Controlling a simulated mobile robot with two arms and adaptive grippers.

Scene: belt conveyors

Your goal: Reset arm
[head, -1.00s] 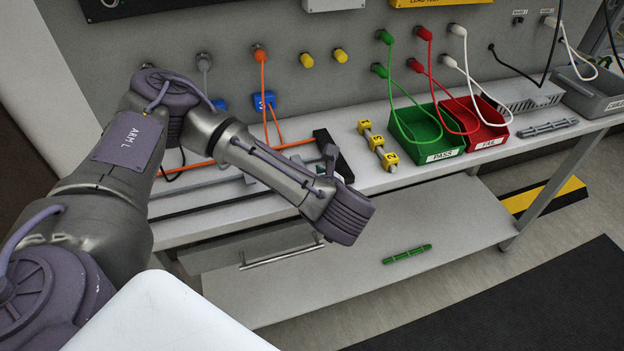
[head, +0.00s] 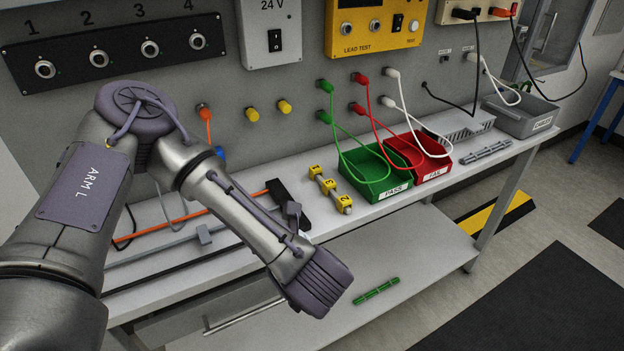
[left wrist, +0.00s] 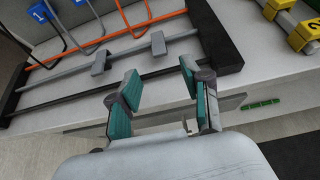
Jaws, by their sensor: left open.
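My left arm (head: 85,185), labelled ARM L, comes in from the left in the head view. It is bent at the elbow, and its forearm (head: 235,220) slopes down to the right over the bench's front edge. The fingers are mostly hidden behind the wrist there. In the left wrist view my left gripper (left wrist: 160,76) is open and empty, its two teal-padded fingers well apart. It is on the near side of the rack with grey and black rails (left wrist: 80,88). My right gripper is in neither view.
On the bench (head: 395,208) stand a green PASS bin (head: 352,163), a red FAIL bin (head: 432,160) and a yellow numbered block row (head: 330,188). Cables hang from the panel (head: 290,80). A green strip (head: 376,291) lies on the lower shelf (head: 425,262). Floor at right is open.

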